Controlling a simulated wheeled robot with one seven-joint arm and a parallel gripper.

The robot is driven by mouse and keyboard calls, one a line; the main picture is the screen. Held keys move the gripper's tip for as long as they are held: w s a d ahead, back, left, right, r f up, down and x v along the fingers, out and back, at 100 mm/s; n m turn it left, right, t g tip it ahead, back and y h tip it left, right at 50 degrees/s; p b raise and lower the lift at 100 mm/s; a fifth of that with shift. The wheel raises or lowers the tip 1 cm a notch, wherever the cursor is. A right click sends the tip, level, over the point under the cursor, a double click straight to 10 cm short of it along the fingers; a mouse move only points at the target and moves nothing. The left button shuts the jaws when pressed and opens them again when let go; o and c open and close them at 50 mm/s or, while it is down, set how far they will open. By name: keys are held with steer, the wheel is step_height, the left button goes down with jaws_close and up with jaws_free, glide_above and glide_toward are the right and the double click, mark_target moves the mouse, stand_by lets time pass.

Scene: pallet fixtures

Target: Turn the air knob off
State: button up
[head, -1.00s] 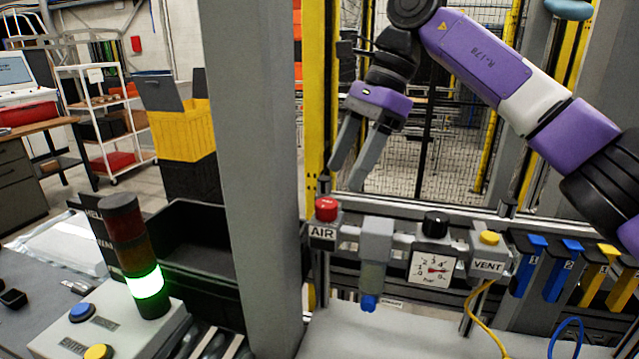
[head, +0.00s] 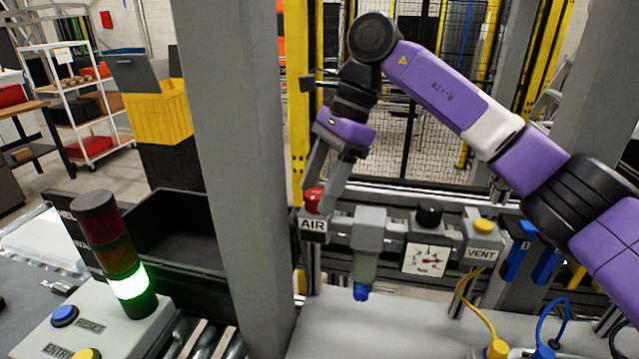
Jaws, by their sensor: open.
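The red air knob (head: 314,201) sits on top of the grey block labelled AIR (head: 312,226), at the left end of the air unit. My gripper (head: 318,196) is open and lowered at the knob, with one finger on each side of it. The right finger covers part of the knob's right side. I cannot tell whether the fingers touch it. The gauge (head: 426,259) to the right has a red needle.
A grey post (head: 240,150) stands close to the left of the knob. A black knob (head: 429,213) and a yellow VENT button (head: 484,226) are to the right. A light tower (head: 116,250) glows green at the lower left.

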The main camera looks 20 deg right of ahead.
jaws_close()
steer(key=shift+f+m+b, duration=0.1)
steer(key=shift+m+b, duration=0.2)
steer(key=shift+b, duration=0.1)
steer(key=m+t+b, duration=0.1)
steer(key=m+b, duration=0.1)
steer(key=shift+s+f+m+b, duration=0.1)
steer(key=shift+m+b, duration=0.2)
steer(key=shift+s+m+t+h+b, duration=0.1)
steer(key=shift+m+t+h+b, duration=0.25)
steer(key=shift+m+b, duration=0.65)
steer(key=shift+m+t+h+b, duration=0.15)
steer(key=shift+m+t+b, duration=0.3)
steer(key=shift+m+b, duration=0.5)
steer(key=shift+r+m, duration=0.2)
steer(key=shift+m, duration=0.05)
jaws_free()
